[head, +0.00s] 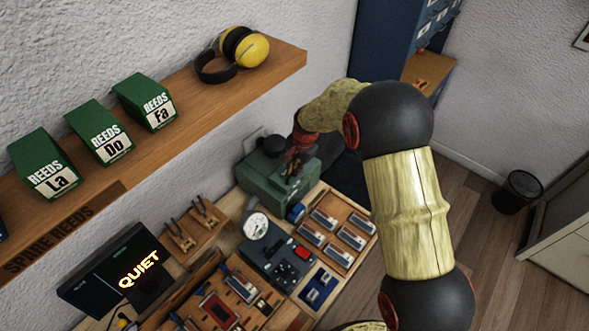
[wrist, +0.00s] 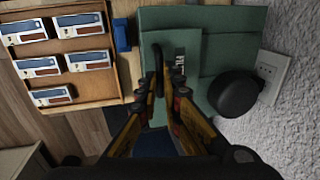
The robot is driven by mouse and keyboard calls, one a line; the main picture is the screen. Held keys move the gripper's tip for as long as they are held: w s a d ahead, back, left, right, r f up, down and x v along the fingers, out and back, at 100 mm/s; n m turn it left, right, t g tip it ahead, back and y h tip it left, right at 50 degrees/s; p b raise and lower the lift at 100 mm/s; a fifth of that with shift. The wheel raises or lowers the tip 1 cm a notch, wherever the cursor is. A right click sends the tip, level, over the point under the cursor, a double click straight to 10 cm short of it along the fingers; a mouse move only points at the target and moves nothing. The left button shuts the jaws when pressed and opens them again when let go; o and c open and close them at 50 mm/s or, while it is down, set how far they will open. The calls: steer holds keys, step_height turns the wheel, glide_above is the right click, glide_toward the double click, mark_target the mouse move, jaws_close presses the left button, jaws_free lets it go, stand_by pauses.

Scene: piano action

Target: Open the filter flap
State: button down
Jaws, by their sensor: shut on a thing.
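The green machine (head: 262,185) stands at the back of the bench against the wall. In the wrist view, its filter flap (wrist: 183,42) is a green panel with a partly hidden label, set against the larger green housing (wrist: 230,20). A dark handle (wrist: 158,52) rises from the flap between my fingertips. My gripper (wrist: 164,82) is shut on this handle. In the head view, my gripper (head: 300,150) is over the machine's top and hides part of it. I cannot tell how far the flap is tilted.
A black round knob (wrist: 236,93) is beside the flap near the wall. A wooden tray (head: 338,228) of reed blocks lies in front of the machine, near a gauge (head: 254,225) and control box (head: 278,256). A shelf (head: 190,105) with green boxes and yellow earmuffs (head: 247,46) overhangs the bench.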

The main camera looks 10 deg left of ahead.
steer(key=shift+r, duration=0.1)
steer(key=shift+w+a+r+p, duration=0.1)
steer(key=shift+a+r+p, duration=0.25)
steer(key=shift+p, duration=0.6)
steer(key=shift+w+a+r+g+h+p, duration=0.15)
steer(key=shift+g+h+p, duration=0.25)
steer(key=shift+h+p, duration=0.3)
steer(key=c, duration=2.1)
jaws_free()
steer(key=shift+o, duration=0.7)
